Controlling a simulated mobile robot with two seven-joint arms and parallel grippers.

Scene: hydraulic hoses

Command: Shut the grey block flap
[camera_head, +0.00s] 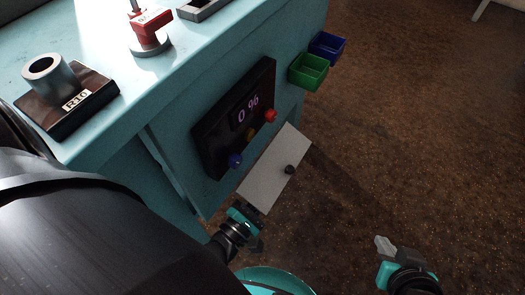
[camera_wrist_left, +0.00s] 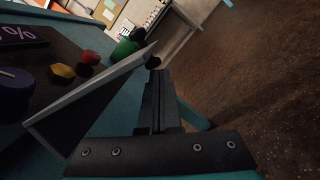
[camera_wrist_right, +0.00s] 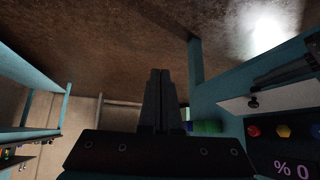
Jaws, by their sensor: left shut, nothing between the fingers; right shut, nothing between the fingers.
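The grey flap (camera_head: 268,175) hangs open below the dark panel (camera_head: 215,135) on the side of the turquoise bench. It sticks out at a slant and carries a small dark knob (camera_head: 289,169). In the left wrist view the flap (camera_wrist_left: 90,100) appears nearly edge-on, left of the shut fingers of my left gripper (camera_wrist_left: 158,78). Those fingers are close beside it; I cannot tell whether they touch. In the head view the flap partly hides this gripper. My right gripper (camera_head: 390,245) is shut and empty, well away to the right; the flap (camera_wrist_right: 285,98) shows at the right of its wrist view.
The panel shows 0 % above blue (camera_head: 235,160), yellow (camera_head: 250,133) and red (camera_head: 270,115) knobs. Green (camera_head: 308,72) and blue (camera_head: 327,46) bins hang further along the bench. The brown floor at right is clear.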

